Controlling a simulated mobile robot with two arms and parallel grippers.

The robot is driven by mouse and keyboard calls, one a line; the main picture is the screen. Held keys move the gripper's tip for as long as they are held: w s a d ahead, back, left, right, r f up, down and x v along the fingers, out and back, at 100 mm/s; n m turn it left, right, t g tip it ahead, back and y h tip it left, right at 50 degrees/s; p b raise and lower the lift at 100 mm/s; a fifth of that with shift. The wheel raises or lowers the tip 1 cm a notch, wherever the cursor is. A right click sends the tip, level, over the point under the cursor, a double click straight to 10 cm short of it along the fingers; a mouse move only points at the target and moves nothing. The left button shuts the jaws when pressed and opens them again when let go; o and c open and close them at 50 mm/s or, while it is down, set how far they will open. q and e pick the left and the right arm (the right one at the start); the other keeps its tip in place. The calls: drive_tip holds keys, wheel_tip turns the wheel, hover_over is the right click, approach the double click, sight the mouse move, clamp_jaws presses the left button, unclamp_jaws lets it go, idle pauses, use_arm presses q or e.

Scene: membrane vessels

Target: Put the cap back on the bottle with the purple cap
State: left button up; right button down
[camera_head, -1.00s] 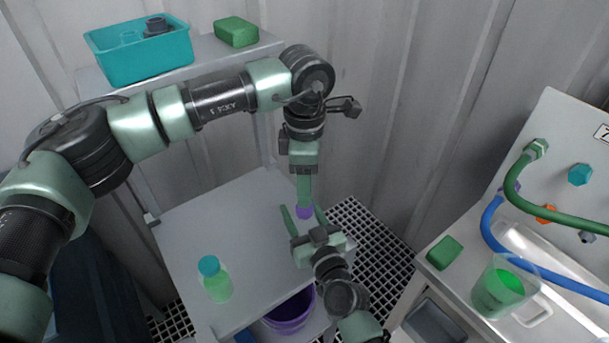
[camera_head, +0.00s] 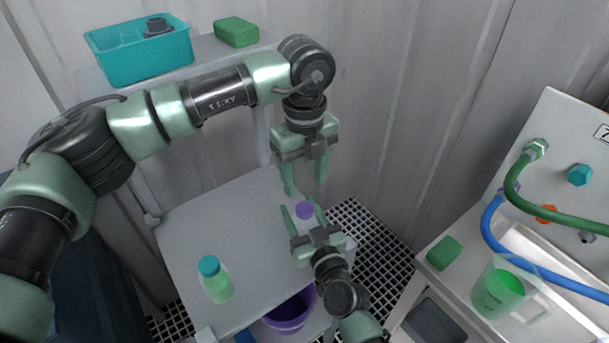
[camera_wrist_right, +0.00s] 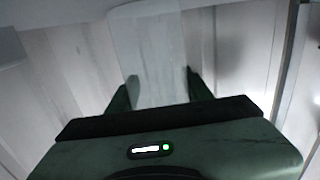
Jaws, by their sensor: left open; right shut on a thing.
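In the right wrist view, that gripper is shut on a pale, see-through bottle (camera_wrist_right: 150,60).
A green bottle with a teal cap (camera_head: 216,282) stands on the grey table (camera_head: 205,225). A purple bucket (camera_head: 288,315) is below. A teal bin (camera_head: 145,60) and green sponge (camera_head: 236,32) are on the shelf. At right are another sponge (camera_head: 445,253), a jug (camera_head: 497,292) and hoses.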

sight(304, 207)
use_arm(q)
drive_tip(key=shift+n, duration=0.5)
drive_tip(key=shift+f, duration=4)
drive_tip(key=shift+c, duration=0.3)
